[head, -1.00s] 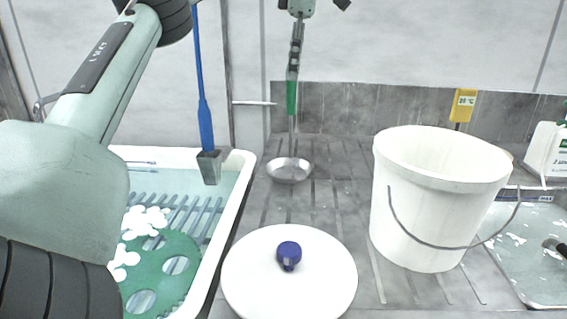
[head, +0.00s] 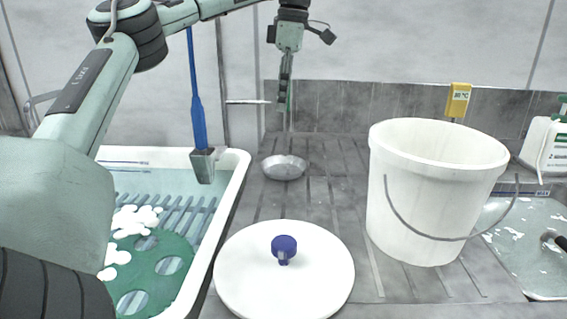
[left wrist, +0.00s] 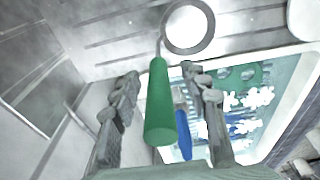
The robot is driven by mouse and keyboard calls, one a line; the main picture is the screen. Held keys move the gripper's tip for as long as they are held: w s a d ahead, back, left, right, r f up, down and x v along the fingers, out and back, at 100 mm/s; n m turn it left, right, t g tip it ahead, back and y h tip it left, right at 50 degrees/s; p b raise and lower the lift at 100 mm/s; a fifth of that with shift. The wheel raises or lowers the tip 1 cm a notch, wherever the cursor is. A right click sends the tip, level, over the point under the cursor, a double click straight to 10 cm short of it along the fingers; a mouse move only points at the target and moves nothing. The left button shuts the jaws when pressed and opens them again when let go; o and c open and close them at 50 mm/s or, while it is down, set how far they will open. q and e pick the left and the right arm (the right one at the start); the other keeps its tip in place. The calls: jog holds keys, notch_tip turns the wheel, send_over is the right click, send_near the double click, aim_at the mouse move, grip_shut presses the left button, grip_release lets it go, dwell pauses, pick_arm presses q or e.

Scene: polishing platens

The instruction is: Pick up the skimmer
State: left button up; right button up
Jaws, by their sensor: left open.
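The skimmer, with a green handle and a round metal bowl (head: 283,167), stands upright at the back of the grey ribbed counter, its bowl low near the counter. My left gripper (head: 286,94) points down over it, and its fingers hide most of the handle in the head view. In the left wrist view the green handle (left wrist: 160,105) lies between the two spread fingers of my left gripper (left wrist: 163,92), with gaps on both sides. The bowl shows beyond the fingers at the top. My right gripper is not in view.
A white tub (head: 238,190) with a green perforated disc (head: 165,262) stands at left. A blue-handled tool (head: 197,105) is upright over it. A white lid with blue knob (head: 250,290) lies in front. A white bucket (head: 425,200) stands at right, with another basin (head: 540,260) beyond.

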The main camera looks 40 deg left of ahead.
pick_arm(q)
grip_shut()
jog(key=shift+r, duration=0.1)
dwell(0.4)
